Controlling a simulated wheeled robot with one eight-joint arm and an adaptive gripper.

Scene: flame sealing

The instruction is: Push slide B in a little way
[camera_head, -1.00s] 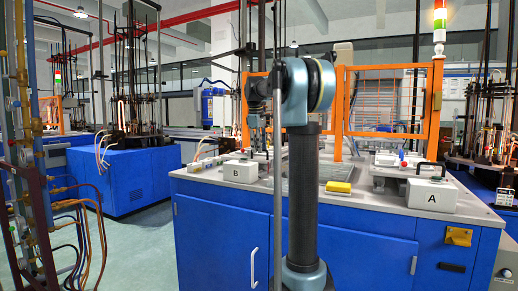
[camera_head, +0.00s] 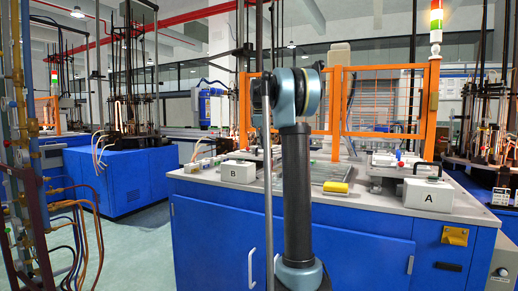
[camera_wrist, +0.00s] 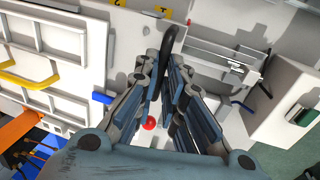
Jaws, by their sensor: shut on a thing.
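Slide B is the white box marked B (camera_head: 238,173), on the left part of the grey bench top in the head view, just left of my arm. In the wrist view my gripper (camera_wrist: 164,66) is shut on a black curved handle (camera_wrist: 172,40), which arches up between the fingertips. The handle's lower part is hidden by the fingers. In the head view my gripper is hidden, so how it meets slide B cannot be seen there.
A similar white box marked A (camera_head: 430,195) with a black handle stands at the right. A yellow block (camera_head: 336,187) lies near the front edge. An orange mesh guard (camera_head: 385,102) stands behind. A red knob (camera_wrist: 149,123) shows below my fingers in the wrist view.

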